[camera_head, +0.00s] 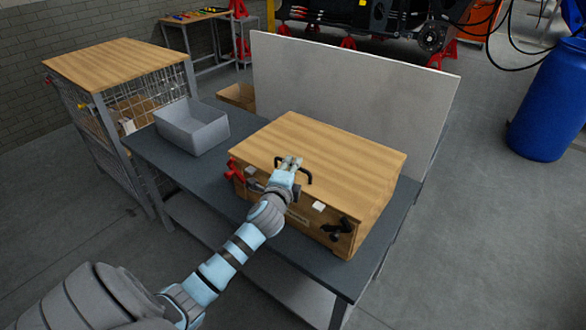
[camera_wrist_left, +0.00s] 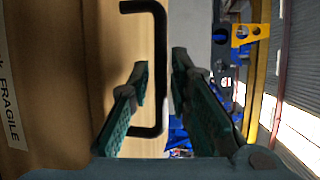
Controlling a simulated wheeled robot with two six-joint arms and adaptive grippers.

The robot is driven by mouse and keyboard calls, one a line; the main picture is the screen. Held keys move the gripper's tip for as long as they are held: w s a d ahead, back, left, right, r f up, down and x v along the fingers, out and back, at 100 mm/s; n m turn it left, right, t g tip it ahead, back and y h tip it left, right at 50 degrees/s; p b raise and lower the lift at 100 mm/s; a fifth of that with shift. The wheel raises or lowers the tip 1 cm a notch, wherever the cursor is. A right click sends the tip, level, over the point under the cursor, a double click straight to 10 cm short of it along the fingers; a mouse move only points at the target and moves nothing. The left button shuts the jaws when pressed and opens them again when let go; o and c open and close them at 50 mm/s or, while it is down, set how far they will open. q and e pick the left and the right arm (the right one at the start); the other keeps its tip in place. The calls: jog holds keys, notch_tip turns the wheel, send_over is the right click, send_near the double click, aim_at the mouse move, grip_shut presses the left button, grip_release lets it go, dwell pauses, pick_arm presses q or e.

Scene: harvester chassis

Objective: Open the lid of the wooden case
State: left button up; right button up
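The wooden case (camera_head: 340,165) sits on the dark table with its lid flat and shut. A black handle (camera_head: 309,178) stands out near the lid's front edge. It also shows in the left wrist view as a C-shaped bar (camera_wrist_left: 158,35). My left gripper (camera_head: 291,162) is at the handle, reaching in from the front. In the left wrist view, the left gripper's fingers (camera_wrist_left: 161,62) are apart, one on each side of the handle's bar, with small gaps visible. The gripper hides part of the handle and case front in the head view. My right gripper is not in view.
A grey bin (camera_head: 192,131) stands on the table (camera_head: 150,150) left of the case. A pale upright panel (camera_head: 350,85) rises behind the case. Red (camera_head: 235,172) and black (camera_head: 340,230) fittings are on the case front. A blue barrel (camera_head: 550,105) stands far right.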

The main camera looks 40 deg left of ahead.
pick_arm(q)
jog(key=shift+x, duration=0.8)
grip_shut()
